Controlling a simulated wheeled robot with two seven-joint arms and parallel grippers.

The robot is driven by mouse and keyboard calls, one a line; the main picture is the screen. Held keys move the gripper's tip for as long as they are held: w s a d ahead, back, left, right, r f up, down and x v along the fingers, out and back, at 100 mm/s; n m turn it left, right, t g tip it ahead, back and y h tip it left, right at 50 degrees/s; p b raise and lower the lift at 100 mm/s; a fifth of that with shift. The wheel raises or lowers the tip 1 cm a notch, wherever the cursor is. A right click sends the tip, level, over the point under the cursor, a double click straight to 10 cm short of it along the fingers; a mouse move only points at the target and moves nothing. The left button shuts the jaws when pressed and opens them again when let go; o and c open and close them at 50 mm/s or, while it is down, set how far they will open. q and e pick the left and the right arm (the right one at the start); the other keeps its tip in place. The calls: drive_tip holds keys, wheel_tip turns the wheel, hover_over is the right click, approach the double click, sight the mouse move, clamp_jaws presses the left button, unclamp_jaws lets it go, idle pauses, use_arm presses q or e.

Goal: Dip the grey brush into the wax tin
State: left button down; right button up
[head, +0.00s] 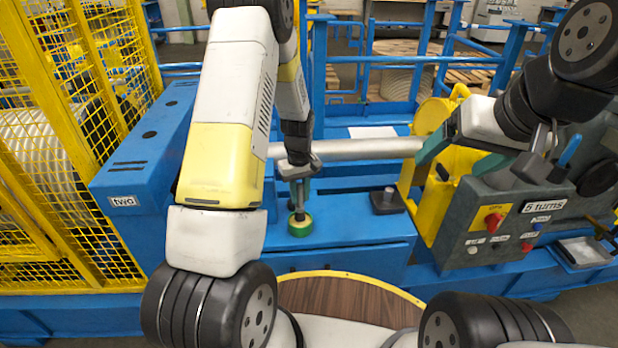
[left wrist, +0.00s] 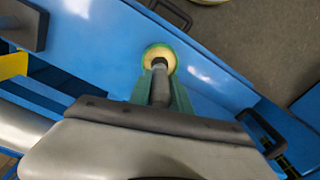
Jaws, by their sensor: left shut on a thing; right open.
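The wax tin (head: 300,227) is a small green round tin with a pale yellow inside. It stands on the blue bench in the middle of the head view, and it also shows in the left wrist view (left wrist: 160,55). My left gripper (head: 299,198) points down above the tin, shut on the grey brush (left wrist: 159,86). The brush's lower end is at the tin's opening; how deep it reaches inside I cannot tell. My right gripper (head: 462,163) is open and empty at the right, beside the yellow guard and the control box.
A dark block with a peg (head: 387,201) stands right of the tin. A steel shaft (head: 360,150) runs behind. The control box (head: 490,225) with a red knob is at the right, a small tray (head: 583,251) beyond it. A yellow cage (head: 70,150) stands left.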

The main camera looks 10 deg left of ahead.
sight(299, 183)
use_arm(q)
drive_tip(key=shift+f, duration=0.7)
idle(1.5)
drive_tip(key=shift+r, duration=0.15)
drive_tip(key=shift+r, duration=3.4)
